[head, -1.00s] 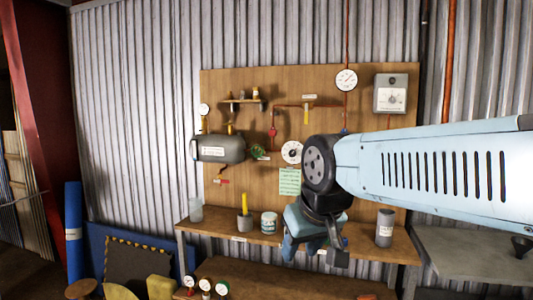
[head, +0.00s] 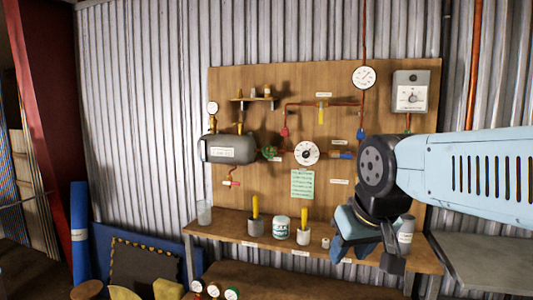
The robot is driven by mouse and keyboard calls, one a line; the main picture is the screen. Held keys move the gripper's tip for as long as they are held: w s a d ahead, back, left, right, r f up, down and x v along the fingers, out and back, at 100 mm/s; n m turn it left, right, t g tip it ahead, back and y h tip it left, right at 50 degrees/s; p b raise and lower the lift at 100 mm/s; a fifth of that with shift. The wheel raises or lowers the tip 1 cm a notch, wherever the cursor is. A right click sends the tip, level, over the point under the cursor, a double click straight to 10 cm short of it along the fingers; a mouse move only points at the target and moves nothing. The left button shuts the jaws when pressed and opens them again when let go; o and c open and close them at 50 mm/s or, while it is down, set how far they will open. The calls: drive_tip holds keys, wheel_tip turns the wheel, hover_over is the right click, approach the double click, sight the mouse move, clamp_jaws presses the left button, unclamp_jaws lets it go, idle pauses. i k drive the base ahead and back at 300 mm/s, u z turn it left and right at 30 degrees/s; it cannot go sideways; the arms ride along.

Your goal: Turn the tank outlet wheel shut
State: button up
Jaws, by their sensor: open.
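The grey tank (head: 230,149) hangs on the left of the wooden board in the head view. A small green wheel (head: 269,152) sits on the pipe at the tank's right end, most likely the outlet wheel; how far it is turned cannot be told. My gripper (head: 368,256) hangs open and empty at the lower right, in front of the shelf, well to the right of the wheel and below it. It touches no part of the pipework that I can see.
A round white dial (head: 307,152) sits right of the wheel. A yellow lever (head: 321,113), a gauge (head: 363,77) and a grey box (head: 411,92) are higher up. Cups and a tin (head: 281,227) stand on the shelf (head: 230,229) below. A green sheet (head: 302,184) is on the board.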

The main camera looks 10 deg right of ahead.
sight(268, 152)
drive_tip(key=z, duration=0.05)
drive_tip(key=i, duration=0.45)
drive_tip(key=u, duration=0.7)
drive_tip(key=k, duration=0.75)
drive_tip(key=u, duration=0.95)
drive_tip(key=k, duration=0.6)
drive_tip(key=u, duration=0.4)
drive_tip(key=i, duration=0.65)
drive_tip(key=z, duration=1)
drive_tip(key=i, duration=1.45)
drive_tip(key=z, duration=0.3)
